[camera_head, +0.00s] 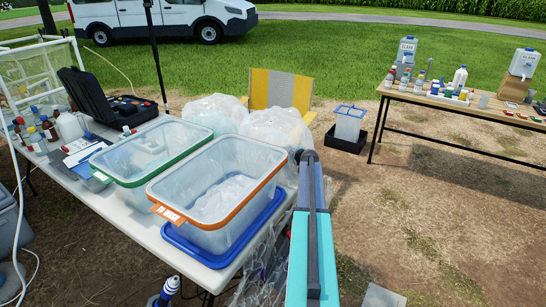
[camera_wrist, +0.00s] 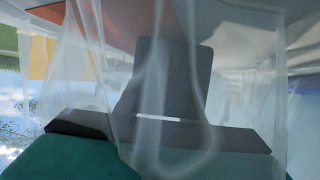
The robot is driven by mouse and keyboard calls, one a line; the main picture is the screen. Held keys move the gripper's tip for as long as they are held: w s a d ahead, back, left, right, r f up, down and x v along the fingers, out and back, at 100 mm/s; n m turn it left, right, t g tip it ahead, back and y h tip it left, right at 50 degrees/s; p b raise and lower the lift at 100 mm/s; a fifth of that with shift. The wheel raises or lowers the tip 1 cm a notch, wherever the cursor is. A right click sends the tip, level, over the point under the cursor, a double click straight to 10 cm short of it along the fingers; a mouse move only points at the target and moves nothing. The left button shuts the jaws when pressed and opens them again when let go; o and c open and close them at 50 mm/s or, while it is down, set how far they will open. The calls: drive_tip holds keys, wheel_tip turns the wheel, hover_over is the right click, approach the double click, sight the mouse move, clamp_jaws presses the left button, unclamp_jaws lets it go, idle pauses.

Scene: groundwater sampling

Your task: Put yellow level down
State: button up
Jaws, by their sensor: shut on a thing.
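I cannot make out a yellow level in either view. My gripper (camera_wrist: 174,75) shows in the wrist view as a dark grey shape behind draped clear plastic (camera_wrist: 85,70). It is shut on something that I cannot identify. The plastic blurs the fingertips and whatever is between them. In the head view my teal and grey arm reaches past the right edge of the left table (camera_head: 120,218), and the gripper cannot be made out there.
An orange-rimmed tub (camera_head: 225,185) stands in a blue tray (camera_head: 190,250), beside a green-rimmed tub (camera_head: 125,165). Clear bags (camera_head: 275,128) bulge behind them. A yellow-grey chair (camera_head: 285,88) stands beyond. Bottles crowd the right table (camera_head: 455,105).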

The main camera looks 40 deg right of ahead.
drive_tip(key=shift+f+b, duration=0.25)
drive_tip(key=shift+b, duration=0.05)
drive_tip(key=o, duration=1.4)
drive_tip(key=shift+s, duration=0.2)
drive_tip(key=shift+b+v, duration=1.1)
drive_tip(key=shift+v, duration=5.6)
drive_tip(key=shift+r, duration=0.1)
